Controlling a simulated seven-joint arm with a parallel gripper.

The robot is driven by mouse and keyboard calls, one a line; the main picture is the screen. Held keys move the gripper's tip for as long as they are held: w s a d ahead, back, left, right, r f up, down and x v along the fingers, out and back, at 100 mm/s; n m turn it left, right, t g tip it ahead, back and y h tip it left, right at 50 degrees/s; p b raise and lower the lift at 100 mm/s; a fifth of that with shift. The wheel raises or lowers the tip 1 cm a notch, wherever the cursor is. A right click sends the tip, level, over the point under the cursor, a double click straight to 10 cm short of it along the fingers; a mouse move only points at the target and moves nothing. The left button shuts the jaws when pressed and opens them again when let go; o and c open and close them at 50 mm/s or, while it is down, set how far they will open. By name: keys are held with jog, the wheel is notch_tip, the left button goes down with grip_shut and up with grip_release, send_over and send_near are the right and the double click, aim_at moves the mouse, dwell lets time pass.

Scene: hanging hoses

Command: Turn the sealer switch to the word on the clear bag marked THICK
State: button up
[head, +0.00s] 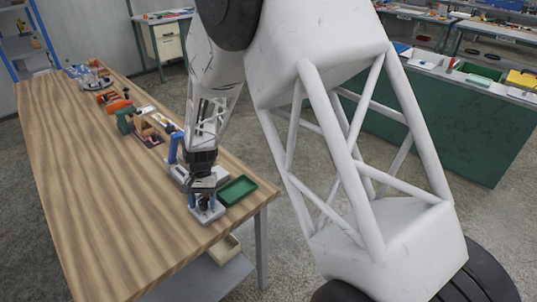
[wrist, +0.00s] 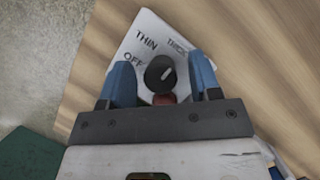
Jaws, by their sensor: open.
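The sealer switch is a black round knob (wrist: 158,68) on a white plate (wrist: 128,50) in the wrist view. The plate reads THIN, THICK and OFF. A pale mark on the knob slants to the upper right, on the side of THICK; its exact alignment is hard to tell. My gripper (wrist: 161,66) is open, with a blue finger on each side of the knob; contact cannot be told. In the head view my gripper (head: 203,186) is over the plate (head: 207,214) at the bench's near right corner. I cannot make out a clear bag marked THICK.
A green tray (head: 237,190) lies right of the switch plate. A blue-handled device (head: 175,148) stands just behind. Several tools line the bench's right edge further back. The left of the wooden bench (head: 90,180) is clear.

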jog(key=n+h, duration=0.2)
jog(key=n, duration=0.3)
jog(key=n+t+h, duration=0.1)
jog(key=n, duration=0.2)
jog(key=shift+r+n, duration=0.15)
jog(key=shift+n, duration=0.25)
jog(key=d+v, duration=0.1)
jog(key=v, duration=0.7)
jog(key=s+d+r+m+t+y, duration=0.1)
jog(key=s+d+r+m, duration=0.1)
jog(key=d+r, duration=0.6)
jog(key=s+d+r+m+t+y, duration=0.1)
jog(key=s+d+r, duration=0.4)
jog(key=d, duration=0.9)
jog(key=shift+s+r+m, duration=0.2)
jog(key=shift+r+m, duration=0.3)
jog(key=shift+r, duration=0.9)
jog(key=shift+d, duration=0.2)
